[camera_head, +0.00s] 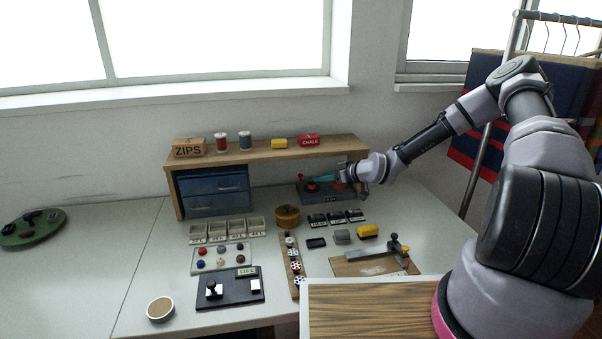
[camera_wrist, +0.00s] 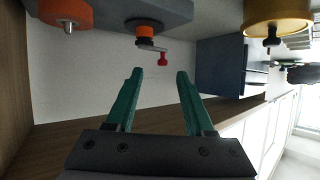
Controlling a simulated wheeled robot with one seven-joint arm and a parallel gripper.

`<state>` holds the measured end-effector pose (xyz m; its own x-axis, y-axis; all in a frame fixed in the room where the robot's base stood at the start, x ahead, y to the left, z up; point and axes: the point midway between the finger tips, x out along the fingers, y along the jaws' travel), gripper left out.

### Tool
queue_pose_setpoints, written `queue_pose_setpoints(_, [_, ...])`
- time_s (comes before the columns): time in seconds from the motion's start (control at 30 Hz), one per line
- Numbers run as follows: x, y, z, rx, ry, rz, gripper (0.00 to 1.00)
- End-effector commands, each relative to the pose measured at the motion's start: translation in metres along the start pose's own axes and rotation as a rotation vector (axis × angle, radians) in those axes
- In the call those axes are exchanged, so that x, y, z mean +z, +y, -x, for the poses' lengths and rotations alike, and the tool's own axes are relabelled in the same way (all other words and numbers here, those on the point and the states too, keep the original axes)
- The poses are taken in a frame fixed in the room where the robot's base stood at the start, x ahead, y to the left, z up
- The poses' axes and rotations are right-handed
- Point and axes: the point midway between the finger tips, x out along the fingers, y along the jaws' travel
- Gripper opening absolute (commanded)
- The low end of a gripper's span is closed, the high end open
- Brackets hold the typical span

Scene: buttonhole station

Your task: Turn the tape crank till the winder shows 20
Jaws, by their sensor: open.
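The tape winder (camera_head: 325,195) is a dark grey block with orange parts on top, at the back of the table under the shelf's right end. Its crank shows in the wrist view as a short grey arm (camera_wrist: 151,48) on an orange and black hub, with a red knob (camera_wrist: 162,60) at its end. My gripper (camera_wrist: 160,75) is open, its two green fingers apart and empty. The red knob lies just beyond the fingertips, roughly midway between them; I cannot tell whether they touch. The winder's reading is too small to read.
A wooden shelf (camera_head: 265,152) stands over the back of the table, with blue drawers (camera_head: 213,192) under its left end. A round yellow-brown tin (camera_head: 287,216) stands left of the winder. Small black-labelled blocks (camera_head: 336,218) lie in front of it.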

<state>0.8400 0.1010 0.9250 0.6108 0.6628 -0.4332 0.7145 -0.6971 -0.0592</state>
Motion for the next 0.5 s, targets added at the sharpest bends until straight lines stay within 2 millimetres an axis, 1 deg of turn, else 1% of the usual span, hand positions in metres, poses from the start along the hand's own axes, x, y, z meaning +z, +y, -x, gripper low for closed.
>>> queue_pose_setpoints(0.03, [-0.003, 0.001, 0.01, -0.017, 0.019, 0.023, 0.54])
queue_pose_setpoints(0.1, [-0.007, -0.001, 0.018, -0.036, 0.038, 0.057, 0.54])
queue_pose_setpoints(0.23, [-0.011, -0.003, 0.023, -0.053, 0.054, 0.086, 0.54])
queue_pose_setpoints(0.37, [-0.011, -0.004, 0.011, -0.055, 0.055, 0.089, 0.54])
queue_pose_setpoints(0.5, [-0.013, -0.005, -0.014, -0.055, 0.055, 0.089, 0.54])
